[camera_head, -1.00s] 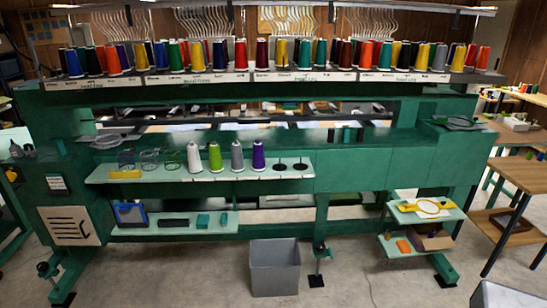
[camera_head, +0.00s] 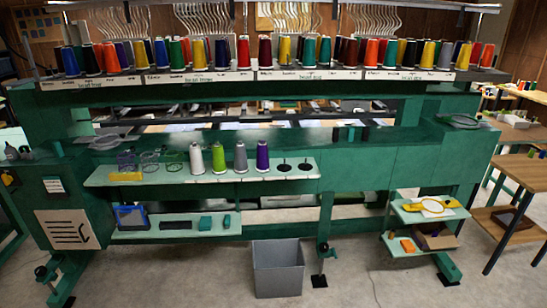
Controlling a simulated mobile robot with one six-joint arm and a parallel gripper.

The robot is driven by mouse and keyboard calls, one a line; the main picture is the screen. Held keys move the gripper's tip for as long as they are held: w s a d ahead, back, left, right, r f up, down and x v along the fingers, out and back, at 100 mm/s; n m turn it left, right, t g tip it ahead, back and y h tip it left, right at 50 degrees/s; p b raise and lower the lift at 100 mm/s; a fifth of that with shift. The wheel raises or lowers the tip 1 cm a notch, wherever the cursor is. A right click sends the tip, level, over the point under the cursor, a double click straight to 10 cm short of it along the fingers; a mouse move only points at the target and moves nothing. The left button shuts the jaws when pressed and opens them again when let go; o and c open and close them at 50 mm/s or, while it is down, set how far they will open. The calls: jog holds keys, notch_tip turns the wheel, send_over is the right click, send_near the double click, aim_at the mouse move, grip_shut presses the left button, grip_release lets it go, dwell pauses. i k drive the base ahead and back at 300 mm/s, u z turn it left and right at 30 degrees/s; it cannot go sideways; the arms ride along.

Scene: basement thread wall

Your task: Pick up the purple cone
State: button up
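The purple cone (camera_head: 262,156) stands upright on the pale green shelf (camera_head: 160,177) at the front of the green machine. It is the rightmost of a short row, beside a grey cone (camera_head: 240,157), with a green cone (camera_head: 218,158) and a white cone (camera_head: 196,159) further left. Two empty black spool pins (camera_head: 294,166) are to its right. My gripper is not in view.
Many coloured cones line the long rack (camera_head: 290,75) above. A grey bin (camera_head: 277,268) stands on the floor below the cones. A wooden table (camera_head: 525,175) is at the right. Wire rings (camera_head: 150,161) sit on the shelf's left. Floor shows in front of the machine.

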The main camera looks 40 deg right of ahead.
aim_at(262, 160)
jog(key=u, duration=0.05)
jog(key=i, duration=0.95)
